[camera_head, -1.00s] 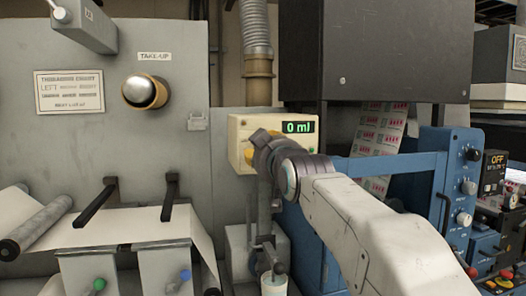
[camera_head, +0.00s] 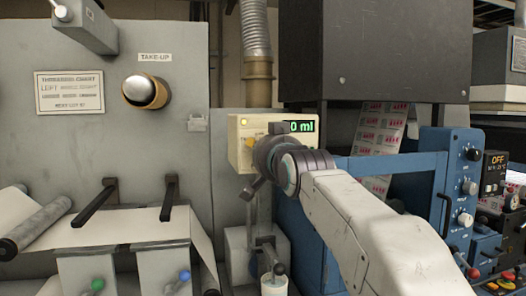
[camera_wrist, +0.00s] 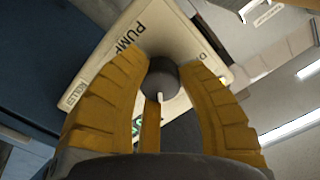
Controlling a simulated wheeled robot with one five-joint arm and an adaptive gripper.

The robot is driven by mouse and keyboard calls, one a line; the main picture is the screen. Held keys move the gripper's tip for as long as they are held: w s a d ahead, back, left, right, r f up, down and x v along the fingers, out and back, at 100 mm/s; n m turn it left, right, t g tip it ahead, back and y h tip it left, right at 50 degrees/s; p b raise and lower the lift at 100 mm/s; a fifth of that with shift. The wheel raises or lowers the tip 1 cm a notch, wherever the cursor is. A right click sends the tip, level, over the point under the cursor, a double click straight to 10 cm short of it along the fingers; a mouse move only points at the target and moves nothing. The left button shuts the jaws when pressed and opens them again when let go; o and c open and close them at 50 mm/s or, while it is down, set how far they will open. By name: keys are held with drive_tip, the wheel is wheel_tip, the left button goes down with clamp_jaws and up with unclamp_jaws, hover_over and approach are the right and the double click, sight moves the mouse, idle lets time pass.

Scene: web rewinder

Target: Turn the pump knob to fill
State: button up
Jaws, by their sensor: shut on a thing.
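The pump is a cream box (camera_head: 236,158) on the machine's front, with a green display (camera_head: 303,127) reading "0 ml", its left edge partly covered by my gripper. A small yellow light (camera_head: 243,122) shows at the box's upper left. In the wrist view the pump panel (camera_wrist: 180,22) carries "PUMP" lettering. The dark round knob (camera_wrist: 165,76) with a white pointer mark sits between the yellow fingers of my gripper (camera_wrist: 171,66), which is shut on it. In the head view my gripper (camera_head: 251,144) is against the box face and hides the knob.
A ribbed hose (camera_head: 255,30) rises above the pump. A dark cabinet (camera_head: 390,45) hangs to the upper right. A blue frame with a knob panel (camera_head: 466,190) stands at right. A white cup (camera_head: 274,286) sits below the pump. A take-up shaft (camera_head: 145,91) protrudes at left.

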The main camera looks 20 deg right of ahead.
drive_tip(key=shift+s+r+m, duration=0.1)
drive_tip(key=shift+r+m, duration=0.2)
drive_tip(key=shift+r, duration=0.1)
drive_tip(key=o, duration=1.2)
drive_tip(key=shift+f, duration=0.25)
drive_tip(key=s, duration=1.1)
drive_tip(key=shift+s, duration=0.4)
